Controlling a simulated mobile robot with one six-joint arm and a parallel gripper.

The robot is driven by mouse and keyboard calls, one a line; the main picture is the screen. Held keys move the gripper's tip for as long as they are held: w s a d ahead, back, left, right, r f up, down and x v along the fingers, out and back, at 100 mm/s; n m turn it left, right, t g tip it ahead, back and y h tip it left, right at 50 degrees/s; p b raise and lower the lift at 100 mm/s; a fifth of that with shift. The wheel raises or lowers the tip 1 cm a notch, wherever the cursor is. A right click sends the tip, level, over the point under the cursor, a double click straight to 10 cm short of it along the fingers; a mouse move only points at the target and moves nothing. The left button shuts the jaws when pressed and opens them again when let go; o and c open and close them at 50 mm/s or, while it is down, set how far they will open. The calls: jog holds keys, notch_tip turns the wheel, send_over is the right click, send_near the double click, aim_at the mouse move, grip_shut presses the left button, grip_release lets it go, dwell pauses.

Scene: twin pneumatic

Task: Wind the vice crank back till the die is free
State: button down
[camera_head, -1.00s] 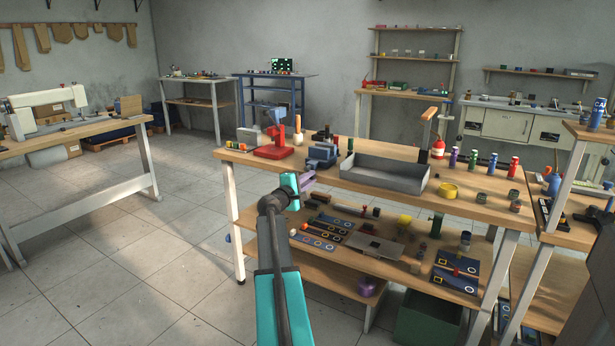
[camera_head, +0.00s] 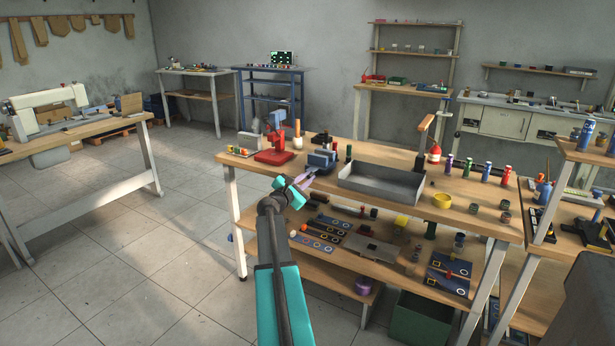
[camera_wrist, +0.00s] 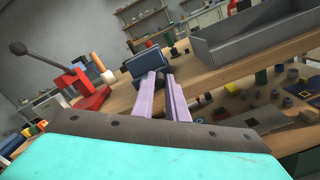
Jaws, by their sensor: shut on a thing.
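The blue-grey vice (camera_head: 321,160) stands at the front edge of the wooden workbench, left of the grey tray. It also shows in the wrist view (camera_wrist: 148,63), straight beyond my fingers. My gripper (camera_head: 308,177) is at the near side of the vice, with its pale purple fingers pointing at it. In the wrist view the fingertips (camera_wrist: 159,79) meet the vice's front. The gripper is shut on the vice crank, which is mostly hidden between the fingers. I cannot make out the die in the vice jaws.
A red lever press (camera_head: 276,146) stands left of the vice. The open grey tray (camera_head: 383,183) is close on the right. Below, a lower shelf (camera_head: 330,270) holds several panels and small parts. The floor left of the bench is clear.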

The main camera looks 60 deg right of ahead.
jog(key=shift+r+n, duration=0.15)
jog(key=shift+n, duration=0.25)
jog(key=c, duration=1.7)
grip_release()
jog(key=shift+c, duration=0.2)
jog(key=shift+w, duration=0.1)
jog(key=a, duration=1.3)
jog(key=shift+a, duration=0.4)
